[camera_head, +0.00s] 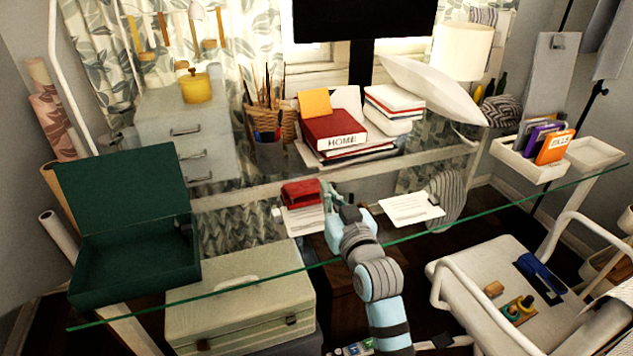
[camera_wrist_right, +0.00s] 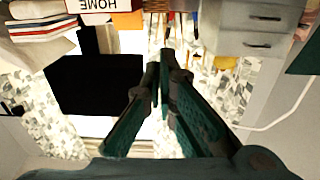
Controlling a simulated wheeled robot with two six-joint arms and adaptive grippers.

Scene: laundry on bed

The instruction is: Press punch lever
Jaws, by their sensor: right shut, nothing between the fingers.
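A small red device, seemingly the punch (camera_head: 300,192), lies on the glass desk at a white paper sheet (camera_head: 303,220). Its lever cannot be made out clearly. My right gripper (camera_head: 328,196) is just to the right of the red device, very close to it; whether they touch cannot be told. The right gripper's fingers also show in the wrist view (camera_wrist_right: 158,72), close together with nothing between them. The punch cannot be made out in the wrist view. My left gripper is not in view.
A second white sheet (camera_head: 411,208) lies to the right on the glass desk (camera_head: 235,275). Behind are books with a red HOME binder (camera_head: 335,133) and a pen cup (camera_head: 269,155). An open green box (camera_head: 133,262) stands left. A white trolley (camera_head: 480,280) is at lower right.

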